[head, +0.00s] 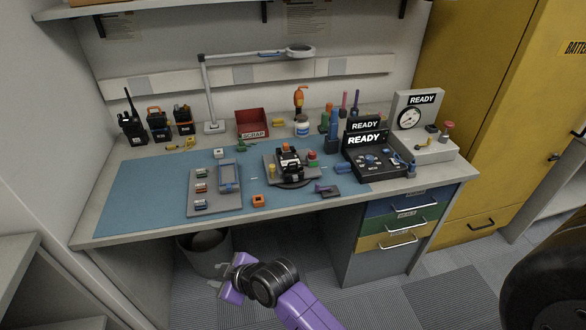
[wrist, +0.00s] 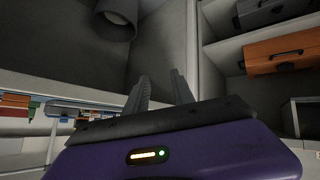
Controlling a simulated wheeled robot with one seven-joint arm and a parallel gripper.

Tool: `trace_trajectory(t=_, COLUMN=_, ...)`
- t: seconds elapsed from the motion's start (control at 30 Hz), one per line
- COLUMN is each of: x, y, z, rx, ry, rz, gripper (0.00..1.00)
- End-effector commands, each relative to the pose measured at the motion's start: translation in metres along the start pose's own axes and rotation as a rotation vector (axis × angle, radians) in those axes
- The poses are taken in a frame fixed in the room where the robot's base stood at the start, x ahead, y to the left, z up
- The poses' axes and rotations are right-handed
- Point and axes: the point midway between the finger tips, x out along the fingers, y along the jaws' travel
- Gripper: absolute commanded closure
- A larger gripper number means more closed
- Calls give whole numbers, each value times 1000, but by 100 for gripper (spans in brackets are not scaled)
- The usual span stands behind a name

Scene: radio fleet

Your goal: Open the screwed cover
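My gripper (head: 221,277) is low in front of the bench, below the front edge and well away from the device. In the wrist view my gripper (wrist: 159,82) shows two dark fingers apart with nothing between them. The wrist view does not show the device.
A grey tray (head: 232,203) with small parts lies left of the fixture. Black test units (head: 377,165) stand right. A bin (head: 205,255) is under the bench. The mat's left side (head: 145,195) is clear.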

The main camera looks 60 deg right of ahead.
Motion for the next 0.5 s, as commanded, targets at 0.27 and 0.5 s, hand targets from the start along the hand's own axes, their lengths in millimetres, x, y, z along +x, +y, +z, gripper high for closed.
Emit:
trace_trajectory(t=0.27, x=9, y=142, z=-42, rx=-207, ry=-172, rz=-36, gripper=70)
trace_trajectory(t=0.5, x=-33, y=265, z=-47, rx=-366, ry=-374, rz=-96, gripper=70)
